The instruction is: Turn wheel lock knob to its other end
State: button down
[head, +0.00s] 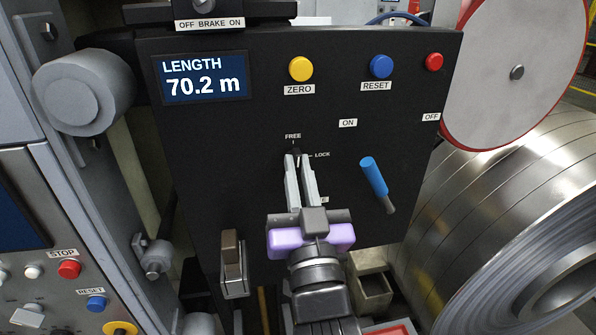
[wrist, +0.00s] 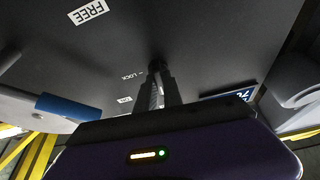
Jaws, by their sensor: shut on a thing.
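The wheel lock knob (head: 295,152) is a small dark knob on the black panel, with the FREE label (head: 293,136) above it and the LOCK label (head: 322,155) to its right. My gripper (head: 298,158) reaches up to it, with its two pale fingers shut on it from either side.
A blue-handled lever (head: 373,176) sticks out right of my gripper, and a brown-topped switch (head: 231,254) is at lower left. Yellow (head: 300,69), blue (head: 381,67) and red (head: 433,62) buttons line the panel's top beside a length display (head: 204,77). A steel coil (head: 520,190) stands right.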

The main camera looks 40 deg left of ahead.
jog(key=m+t+h+b, duration=0.1)
jog(key=m+h+b, duration=0.1)
jog(key=m+b, duration=0.2)
jog(key=m+h+b, duration=0.1)
jog(key=m+b, duration=0.3)
jog(key=m+t+h+b, duration=0.1)
jog(key=m+h+b, duration=0.1)
jog(key=m+b, duration=0.2)
jog(key=shift+s+f+m+t+h, duration=0.1)
jog(key=shift+m+t+h, duration=0.2)
jog(key=shift+m, duration=0.2)
jog(key=m+h+b, duration=0.1)
jog(key=m, duration=0.1)
jog(key=m+b, duration=0.1)
jog(key=m, duration=0.1)
jog(key=shift+m+g+h, duration=0.4)
jog(key=shift+r+m+g+h+b, duration=0.2)
jog(key=shift+m+g+h+b, duration=0.3)
jog(key=shift+m, duration=1)
jog(key=c, duration=1.5)
grip_release()
